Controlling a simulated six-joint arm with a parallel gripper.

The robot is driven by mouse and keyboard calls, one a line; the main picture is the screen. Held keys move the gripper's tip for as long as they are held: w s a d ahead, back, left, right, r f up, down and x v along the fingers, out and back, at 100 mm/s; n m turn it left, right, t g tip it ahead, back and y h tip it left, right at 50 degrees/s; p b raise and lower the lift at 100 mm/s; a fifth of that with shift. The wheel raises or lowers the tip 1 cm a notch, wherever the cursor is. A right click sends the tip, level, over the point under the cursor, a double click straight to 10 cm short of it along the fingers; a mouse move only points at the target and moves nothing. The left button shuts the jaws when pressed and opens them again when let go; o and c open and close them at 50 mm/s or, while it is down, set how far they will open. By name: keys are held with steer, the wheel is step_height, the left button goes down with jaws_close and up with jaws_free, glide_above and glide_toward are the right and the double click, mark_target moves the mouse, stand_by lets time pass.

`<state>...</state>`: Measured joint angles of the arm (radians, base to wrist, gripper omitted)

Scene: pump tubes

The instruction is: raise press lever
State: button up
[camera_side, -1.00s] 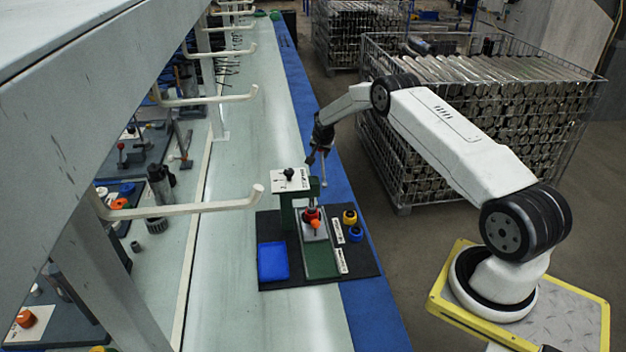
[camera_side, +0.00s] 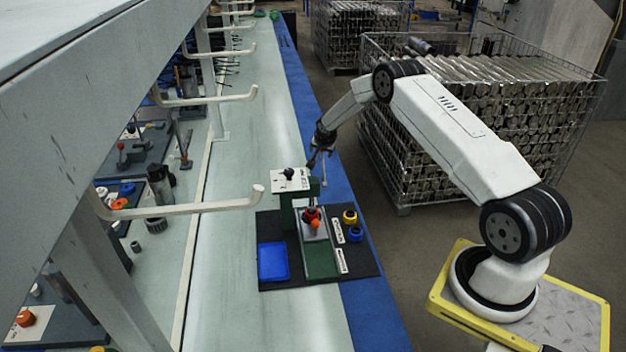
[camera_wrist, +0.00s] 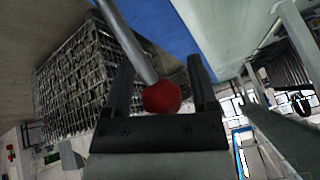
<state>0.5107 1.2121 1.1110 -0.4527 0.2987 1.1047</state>
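The green press (camera_side: 287,214) with a white top plate (camera_side: 291,181) stands on a black base board on the bench. Its lever is a thin grey rod (camera_side: 324,172) at the press's right side. In the wrist view the lever's rod (camera_wrist: 132,42) ends in a red ball knob (camera_wrist: 162,97). My gripper (camera_wrist: 160,75) is open around the red knob, with one finger on each side and narrow gaps between. In the side view my gripper (camera_side: 317,163) is at the lever's upper end; the knob is hard to make out there.
Red (camera_side: 311,214) and orange (camera_side: 315,224) parts sit at the press. A blue tray (camera_side: 272,262) lies left; yellow (camera_side: 350,216) and blue (camera_side: 355,234) rings lie right. A white hook arm (camera_side: 190,208) projects from the left. A wire crate (camera_side: 403,185) stands behind my arm.

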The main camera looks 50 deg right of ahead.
mark_target(323, 165)
steer(key=shift+a, duration=0.1)
stand_by(0.3)
steer(key=shift+v, duration=3.9)
steer(key=shift+n, duration=0.3)
steer(key=shift+w+d+r+n+y, duration=0.1)
steer(key=shift+d+n+y, duration=0.25)
steer(key=shift+n, duration=1.6)
steer(key=shift+s+d+f+n+y, duration=0.15)
steer(key=shift+n+y, duration=0.45)
steer(key=shift+n, duration=1.3)
steer(key=shift+w+d+r+n+y, duration=0.2)
steer(key=shift+n+y, duration=0.25)
steer(key=shift+n, duration=1.5)
steer(key=shift+f, duration=0.2)
steer(key=shift+x, duration=3.75)
